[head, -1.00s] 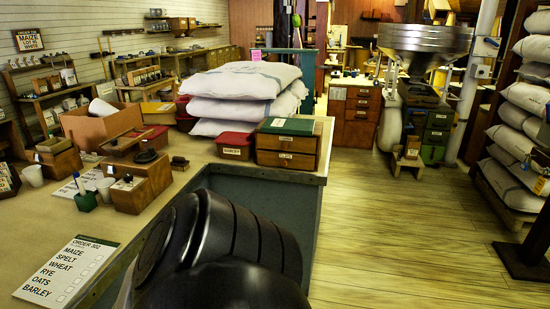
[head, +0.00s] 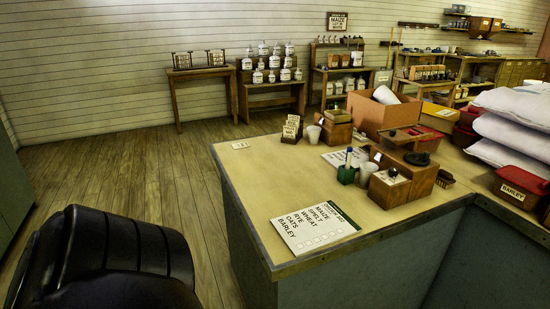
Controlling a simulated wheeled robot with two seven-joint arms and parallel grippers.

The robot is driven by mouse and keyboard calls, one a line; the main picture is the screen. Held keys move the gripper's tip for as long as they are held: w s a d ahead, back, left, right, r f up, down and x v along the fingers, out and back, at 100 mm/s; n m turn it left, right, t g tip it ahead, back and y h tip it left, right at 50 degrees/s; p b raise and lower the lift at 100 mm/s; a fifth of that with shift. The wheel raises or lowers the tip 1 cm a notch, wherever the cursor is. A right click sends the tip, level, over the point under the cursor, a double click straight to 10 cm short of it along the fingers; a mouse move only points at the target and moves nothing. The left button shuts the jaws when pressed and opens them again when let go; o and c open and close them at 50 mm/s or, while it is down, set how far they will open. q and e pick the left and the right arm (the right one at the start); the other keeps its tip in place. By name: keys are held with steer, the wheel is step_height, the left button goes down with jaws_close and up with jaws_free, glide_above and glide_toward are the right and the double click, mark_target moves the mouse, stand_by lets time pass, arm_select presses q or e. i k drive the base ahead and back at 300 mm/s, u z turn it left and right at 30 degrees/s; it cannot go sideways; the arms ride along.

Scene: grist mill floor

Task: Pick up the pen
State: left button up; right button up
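A slim light-coloured upright item with a bluish top, which looks like the pen (head: 349,155), stands in a small green holder (head: 346,175) on the counter (head: 262,180). It is small in the head view, and its lower part is hidden inside the holder. The order card (head: 314,228), listing maize, spelt, wheat, rye, oats and barley, lies flat in front of it. Neither of my grippers is in view. Only a black rounded part of my own arm shows at the lower left, well apart from the pen.
Right of the holder stand wooden boxes (head: 391,190) and a pale cup (head: 368,173). Another cup (head: 314,134) and small signs (head: 291,129) stand behind. A red barley box (head: 520,186) and white sacks (head: 515,125) are at right. The counter's left end and the floor (head: 120,175) are clear.

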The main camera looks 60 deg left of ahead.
mark_target(348, 163)
steer(key=u, duration=0.1)
steer(key=i, duration=1.4)
steer(key=u, duration=1.4)
